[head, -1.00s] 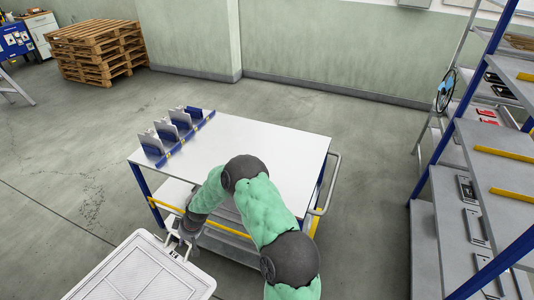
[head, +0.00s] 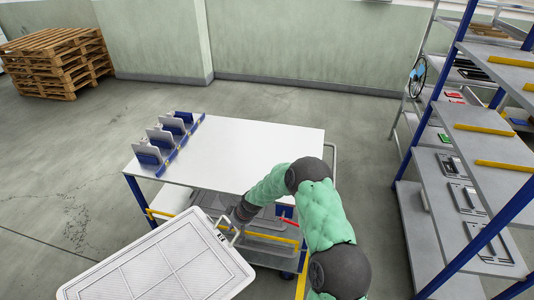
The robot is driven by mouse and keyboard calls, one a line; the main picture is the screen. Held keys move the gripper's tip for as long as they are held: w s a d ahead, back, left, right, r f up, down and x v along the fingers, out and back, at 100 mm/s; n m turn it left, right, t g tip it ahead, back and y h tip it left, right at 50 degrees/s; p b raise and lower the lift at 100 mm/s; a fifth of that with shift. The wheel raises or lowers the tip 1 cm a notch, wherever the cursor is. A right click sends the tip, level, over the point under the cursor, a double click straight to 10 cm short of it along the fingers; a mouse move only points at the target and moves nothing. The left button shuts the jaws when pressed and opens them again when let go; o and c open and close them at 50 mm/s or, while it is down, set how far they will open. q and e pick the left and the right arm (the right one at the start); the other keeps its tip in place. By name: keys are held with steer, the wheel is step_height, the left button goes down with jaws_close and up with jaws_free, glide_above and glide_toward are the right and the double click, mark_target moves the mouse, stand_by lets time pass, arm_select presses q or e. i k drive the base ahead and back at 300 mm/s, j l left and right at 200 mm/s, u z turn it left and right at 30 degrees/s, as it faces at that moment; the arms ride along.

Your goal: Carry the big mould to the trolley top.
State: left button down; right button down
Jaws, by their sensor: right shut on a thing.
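The big mould (head: 158,262) is a white, flat, tray-like panel with a raised rim and a fine grid face. It is at the lower left in the head view, in front of the trolley. My right gripper (head: 231,230) is shut on the mould's upper right edge, beside a small dark marking. The fingertips are small and partly hidden. The trolley top (head: 255,150) is a white flat surface just beyond the mould. My left gripper is out of view.
Blue and grey holders (head: 165,143) stand along the trolley top's left edge; the rest of it is bare. A lower trolley shelf (head: 270,245) holds grey flat items. A blue-posted rack (head: 475,150) stands at the right. Wooden pallets (head: 58,62) are at the back left.

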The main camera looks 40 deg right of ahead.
mark_target(248, 155)
steer(key=i+j+z, duration=0.1)
steer(key=j+z, duration=0.3)
steer(key=i+j+z, duration=0.1)
steer(key=j+z, duration=1.15)
steer(key=k+l, duration=0.05)
steer(key=l, duration=0.05)
